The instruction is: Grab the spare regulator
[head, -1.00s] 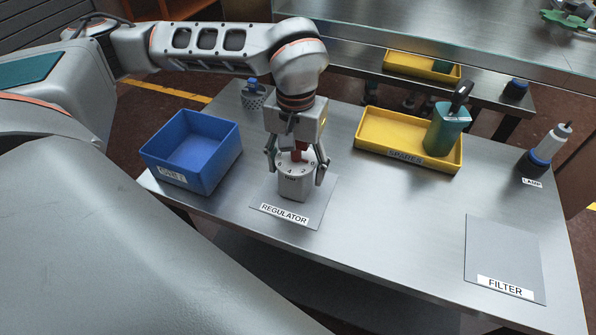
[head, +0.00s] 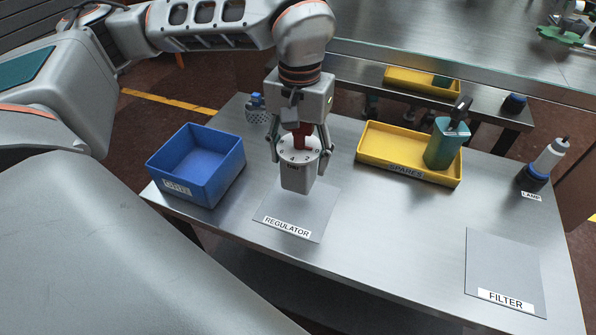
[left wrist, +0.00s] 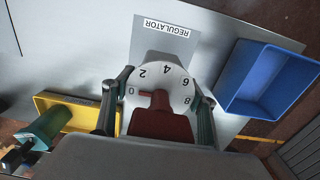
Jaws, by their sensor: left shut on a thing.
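My left gripper (head: 299,160) is shut on a pale grey regulator (head: 296,180), its fingers on either side of the round top. The regulator is held upright above the grey mat labelled REGULATOR (head: 322,210), with a gap below. A teal unit with a black handle (head: 443,150) stands in the right end of the yellow tray labelled SPARES (head: 385,166). My right gripper is not in view.
A blue bin (head: 175,192) stands at the left edge of the steel table. A mat labelled FILTER (head: 500,260) at the right front is bare. A lamp (head: 545,163) stands at the right edge. The table's middle front is clear.

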